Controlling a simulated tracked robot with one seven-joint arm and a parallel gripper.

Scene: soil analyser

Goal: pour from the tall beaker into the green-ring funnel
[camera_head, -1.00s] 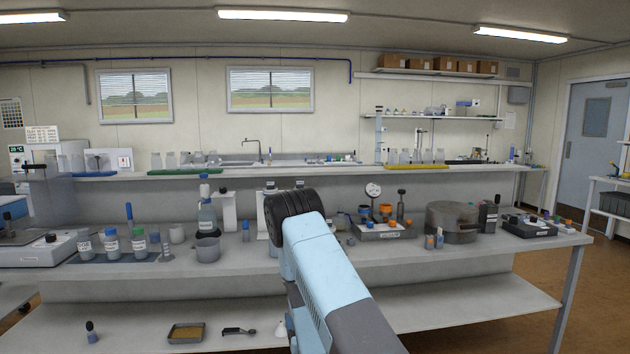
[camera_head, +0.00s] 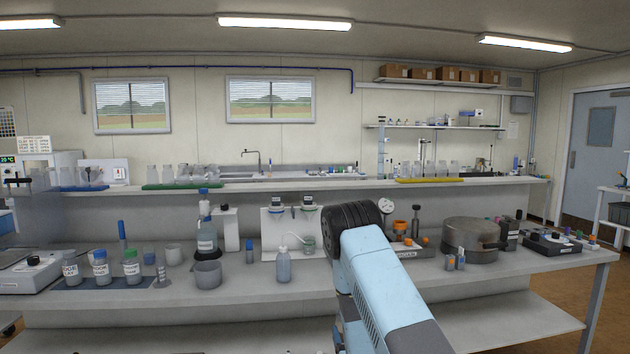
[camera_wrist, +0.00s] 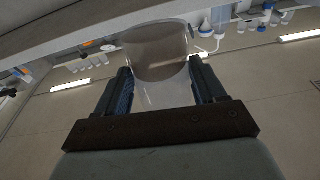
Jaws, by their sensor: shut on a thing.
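In the wrist view my gripper (camera_wrist: 160,66) is shut on a clear beaker (camera_wrist: 164,92) with brown contents, one finger on each side. The wrist picture is upside down, and the contents lie toward the bench side. In the head view my arm hides the gripper. A small glass vessel (camera_head: 308,244) shows just left of the arm; I cannot tell whether it is the held beaker.
A wash bottle (camera_head: 283,266) with a bent spout stands before the panel. A grey pot (camera_head: 207,274) and labelled jars (camera_head: 131,266) stand to the left. A large round grey vessel (camera_head: 470,240) stands to the right. The front bench strip (camera_head: 240,306) is clear.

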